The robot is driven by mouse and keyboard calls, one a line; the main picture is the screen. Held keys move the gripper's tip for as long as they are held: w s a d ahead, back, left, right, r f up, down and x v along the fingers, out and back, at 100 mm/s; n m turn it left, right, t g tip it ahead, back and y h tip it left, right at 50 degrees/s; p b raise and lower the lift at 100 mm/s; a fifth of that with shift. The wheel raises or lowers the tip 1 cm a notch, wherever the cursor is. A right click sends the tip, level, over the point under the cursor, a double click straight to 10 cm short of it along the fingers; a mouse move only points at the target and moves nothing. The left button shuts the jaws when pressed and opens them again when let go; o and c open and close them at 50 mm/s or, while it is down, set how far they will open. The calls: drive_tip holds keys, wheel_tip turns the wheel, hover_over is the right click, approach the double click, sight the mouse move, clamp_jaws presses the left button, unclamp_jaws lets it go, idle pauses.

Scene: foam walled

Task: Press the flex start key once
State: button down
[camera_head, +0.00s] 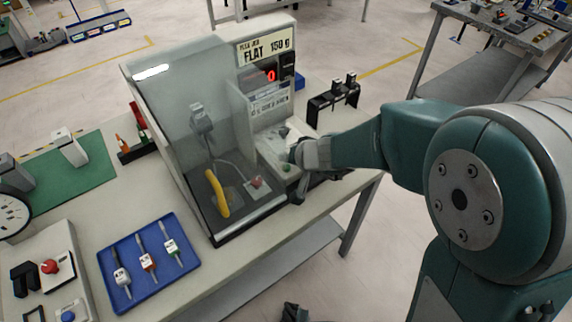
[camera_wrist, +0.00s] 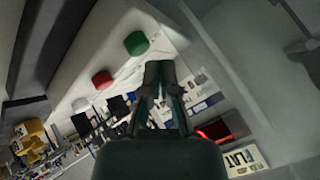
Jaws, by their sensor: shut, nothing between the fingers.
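The flex tester, with a sign reading FLAT 150 g (camera_head: 264,48), stands on the bench with a clear sloping cover. A green round key (camera_head: 286,168) shows on its white side panel; in the wrist view the green key (camera_wrist: 136,43) sits beyond my fingertips, with a red key (camera_wrist: 102,79) lower left of it. I cannot read a label on either key. My gripper (camera_wrist: 158,72) is shut and empty, its tips close to the panel and apart from the green key in the picture. In the head view my gripper (camera_head: 299,188) is beside the panel, partly covering it.
Behind the cover are a yellow curved piece (camera_head: 217,193) and a grey clamp (camera_head: 200,118). The display (camera_head: 271,76) shows a red 0. A black rack (camera_head: 334,97) stands behind my arm. A blue tray (camera_head: 112,262) with several tagged items lies front left.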

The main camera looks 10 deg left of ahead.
drive_tip(key=shift+f, duration=0.1)
drive_tip(key=shift+f, duration=0.25)
